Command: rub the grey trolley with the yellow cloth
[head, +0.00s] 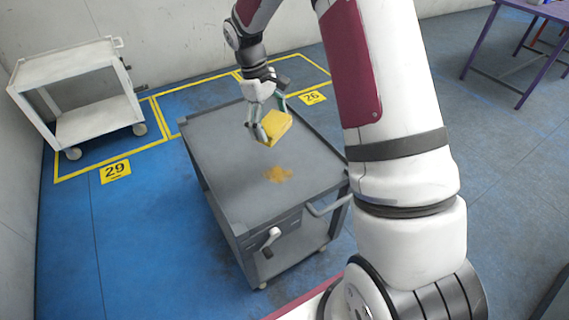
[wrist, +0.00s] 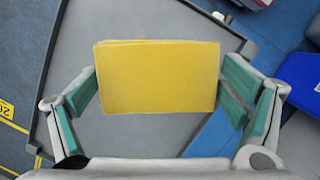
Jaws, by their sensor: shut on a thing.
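The yellow cloth (head: 277,124) is a folded block held in my gripper (head: 266,124). In the wrist view the cloth (wrist: 157,76) sits between the two green-padded fingers of my gripper (wrist: 158,85). The grey trolley (head: 222,160) stands below, with a flat top and a raised rim. The cloth appears to be above the trolley top; the head view does not clearly show contact. An orange-brown stain (head: 278,174) lies on the top, nearer the camera than the cloth. In the wrist view the trolley top (wrist: 85,30) shows behind the cloth.
A white trolley (head: 85,122) stands at the left by the wall. A purple table (head: 507,68) is at the upper right. Blue floor with yellow markings is clear to the left.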

